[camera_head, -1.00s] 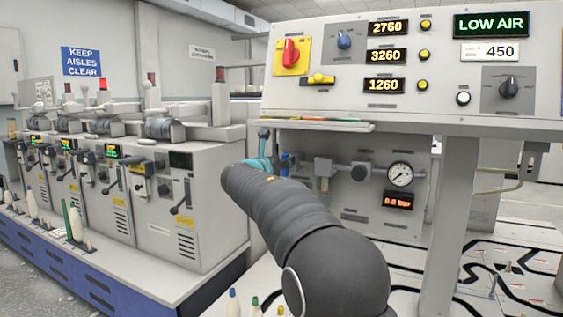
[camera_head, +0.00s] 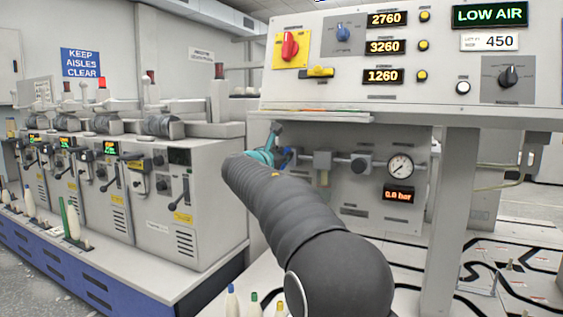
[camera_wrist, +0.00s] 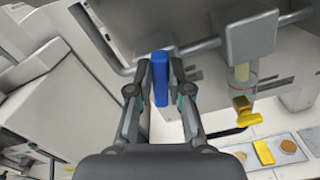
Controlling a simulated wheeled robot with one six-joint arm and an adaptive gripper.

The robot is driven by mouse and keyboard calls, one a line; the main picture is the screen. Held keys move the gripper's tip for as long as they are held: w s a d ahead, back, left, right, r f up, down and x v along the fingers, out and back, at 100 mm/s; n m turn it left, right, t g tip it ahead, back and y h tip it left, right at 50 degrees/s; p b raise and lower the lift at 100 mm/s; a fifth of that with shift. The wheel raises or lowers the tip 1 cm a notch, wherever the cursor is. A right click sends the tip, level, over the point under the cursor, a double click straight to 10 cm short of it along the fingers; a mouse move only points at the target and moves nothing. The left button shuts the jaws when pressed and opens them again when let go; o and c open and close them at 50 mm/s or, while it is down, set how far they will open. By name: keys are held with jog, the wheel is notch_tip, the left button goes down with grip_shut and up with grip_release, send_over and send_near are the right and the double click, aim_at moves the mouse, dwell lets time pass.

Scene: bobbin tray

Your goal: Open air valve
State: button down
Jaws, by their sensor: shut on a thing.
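The blue valve handle (camera_wrist: 160,82) stands between the two fingers of my gripper (camera_wrist: 160,94) in the wrist view, and the fingers are shut on it. The handle lies by the grey pipe (camera_wrist: 200,46), below a grey block. In the head view, the blue handle (camera_head: 287,156) shows only in part beside the teal end of my gripper (camera_head: 268,149), at the left of the air panel. The pressure gauge (camera_head: 400,167) is on that panel, and the readout (camera_head: 398,195) below it shows 0.0 bar. The LOW AIR sign (camera_head: 490,16) is lit.
A grey filter unit (camera_head: 323,162) sits right of the handle on the pipe. A yellow fitting (camera_wrist: 246,112) hangs below the block in the wrist view. The control console (camera_head: 420,95) overhangs the panel. Winding machines (camera_head: 205,205) stand at left.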

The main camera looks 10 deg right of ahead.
jog(key=shift+s+d+f+m+b, duration=0.15)
jog(key=shift+f+m+b, duration=0.1)
jog(key=shift+m+b, duration=1.65)
jog(key=shift+s+d+f+m+b, duration=0.25)
jog(key=shift+m+b, duration=0.75)
jog(key=shift+m, duration=1.7)
jog(key=shift+w+d+f+m+b, duration=0.1)
jog(key=shift+f+m+b, duration=0.2)
jog(key=shift+m+b, duration=1.6)
jog(key=shift+m+p, duration=0.45)
jog(key=shift+m, duration=0.15)
jog(key=c, duration=1.1)
grip_release()
jog(key=shift+s, duration=0.1)
jog(key=v, duration=1.2)
jog(key=shift+f, duration=0.1)
